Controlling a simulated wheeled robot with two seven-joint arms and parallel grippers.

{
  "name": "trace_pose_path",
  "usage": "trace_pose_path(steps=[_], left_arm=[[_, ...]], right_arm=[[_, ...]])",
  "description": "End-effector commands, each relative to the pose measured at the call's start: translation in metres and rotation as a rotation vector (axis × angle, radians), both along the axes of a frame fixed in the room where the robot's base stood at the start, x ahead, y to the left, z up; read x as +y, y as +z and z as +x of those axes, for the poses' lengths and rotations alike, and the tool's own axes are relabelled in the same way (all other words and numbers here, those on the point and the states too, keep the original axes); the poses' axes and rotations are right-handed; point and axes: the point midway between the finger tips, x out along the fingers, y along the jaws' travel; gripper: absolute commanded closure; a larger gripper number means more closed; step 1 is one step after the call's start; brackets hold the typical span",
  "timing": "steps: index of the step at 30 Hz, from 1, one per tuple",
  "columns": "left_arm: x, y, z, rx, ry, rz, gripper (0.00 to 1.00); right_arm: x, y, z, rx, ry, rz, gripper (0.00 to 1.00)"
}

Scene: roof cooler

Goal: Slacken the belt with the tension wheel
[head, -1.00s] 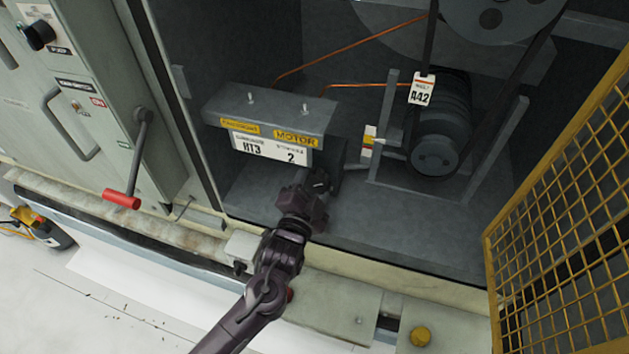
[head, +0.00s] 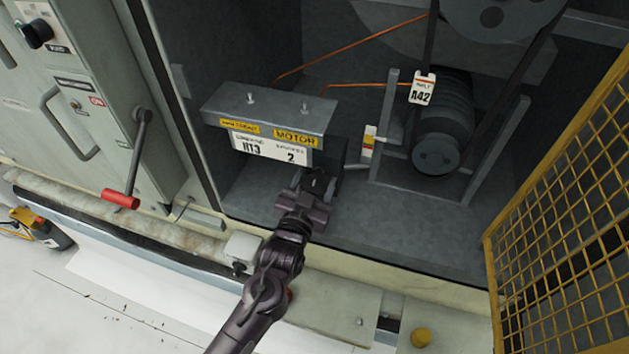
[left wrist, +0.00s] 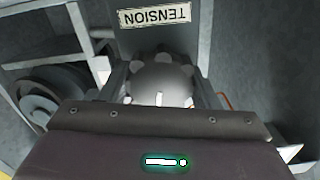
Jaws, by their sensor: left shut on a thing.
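The tension wheel (left wrist: 165,78) is a grey, lobed knob with a white mark, below a TENSION label (left wrist: 155,16) in the left wrist view. My left gripper (head: 316,183) is shut on it, with a finger on either side. In the head view the gripper and the box hide most of the wheel. The black belt (head: 431,42) runs from the large pulley (head: 495,14) at the top down to the motor (head: 441,155). A tag reading A42 (head: 422,88) hangs at the belt. My right gripper is not in view.
The HT3 motor box (head: 268,112) stands just above the gripper. A red and yellow scale (head: 369,141) is beside the motor frame. A yellow mesh guard (head: 560,230) stands at right, and a red-handled lever (head: 121,199) at left. The bay floor right of the gripper is clear.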

Motion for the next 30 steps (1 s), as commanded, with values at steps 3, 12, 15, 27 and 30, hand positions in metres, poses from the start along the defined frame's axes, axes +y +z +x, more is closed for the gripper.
trace_pose_path(steps=[3,12,15,27,30], left_arm=[[-0.0003,-0.0009,-0.0004,0.009,-0.001,-0.02,0.67],[-0.0003,-0.0009,-0.0004,0.012,-0.001,-0.031,0.67],[-0.0003,-0.0009,-0.0004,0.012,-0.001,-0.03,0.67],[-0.0001,-0.0004,-0.0001,0.011,-0.001,-0.029,0.22],[0.0001,-0.0005,-0.0005,0.011,0.0,-0.029,0.22]], right_arm=[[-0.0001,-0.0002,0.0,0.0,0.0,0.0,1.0],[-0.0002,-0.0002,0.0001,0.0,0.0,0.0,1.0],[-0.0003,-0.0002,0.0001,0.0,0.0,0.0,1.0],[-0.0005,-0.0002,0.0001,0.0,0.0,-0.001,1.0],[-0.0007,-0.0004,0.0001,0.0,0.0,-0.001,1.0]])
